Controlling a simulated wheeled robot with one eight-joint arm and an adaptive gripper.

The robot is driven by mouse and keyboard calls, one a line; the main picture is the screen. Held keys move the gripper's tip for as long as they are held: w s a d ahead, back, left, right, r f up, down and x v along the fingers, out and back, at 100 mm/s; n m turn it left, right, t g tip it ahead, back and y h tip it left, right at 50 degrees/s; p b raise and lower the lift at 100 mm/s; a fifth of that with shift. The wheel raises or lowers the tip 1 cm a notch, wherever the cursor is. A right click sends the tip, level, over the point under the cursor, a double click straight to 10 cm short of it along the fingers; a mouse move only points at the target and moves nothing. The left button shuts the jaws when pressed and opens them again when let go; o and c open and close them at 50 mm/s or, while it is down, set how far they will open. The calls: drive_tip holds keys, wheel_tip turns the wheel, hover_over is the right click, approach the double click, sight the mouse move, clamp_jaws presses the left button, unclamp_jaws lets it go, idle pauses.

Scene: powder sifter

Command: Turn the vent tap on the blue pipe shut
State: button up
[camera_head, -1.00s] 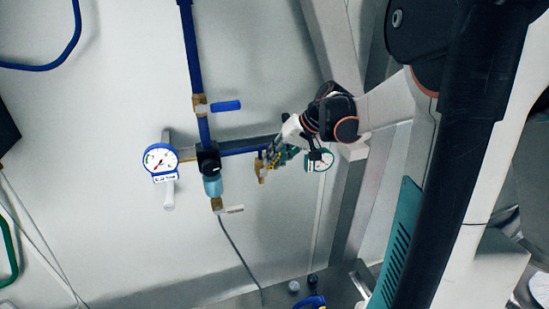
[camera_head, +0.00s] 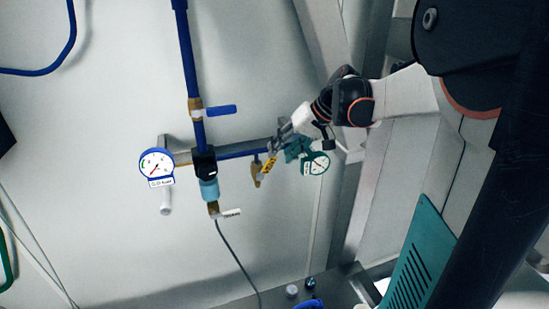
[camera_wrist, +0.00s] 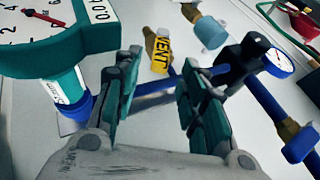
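The vent tap has a brass body (camera_head: 256,174) on the blue pipe (camera_head: 235,154) and a yellow-labelled handle (camera_head: 270,165). In the wrist view the yellow "VENT" handle (camera_wrist: 160,52) sits beside its brass part (camera_wrist: 151,41), just beyond and between my fingertips. My gripper (camera_head: 283,146) is up and to the right of the tap in the head view. In the wrist view my gripper (camera_wrist: 160,68) has its teal fingers spread with nothing between them. I cannot tell whether a finger touches the handle.
A teal-framed gauge (camera_head: 314,163) hangs close to my gripper, large at the wrist view's upper left (camera_wrist: 45,45). A blue-handled valve (camera_head: 222,110), a blue gauge (camera_head: 157,165), a regulator (camera_head: 207,175) and a white-labelled lower tap (camera_head: 230,213) lie left. Bare wall surrounds the pipes.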

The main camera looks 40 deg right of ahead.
drive_tip(key=v, duration=0.6)
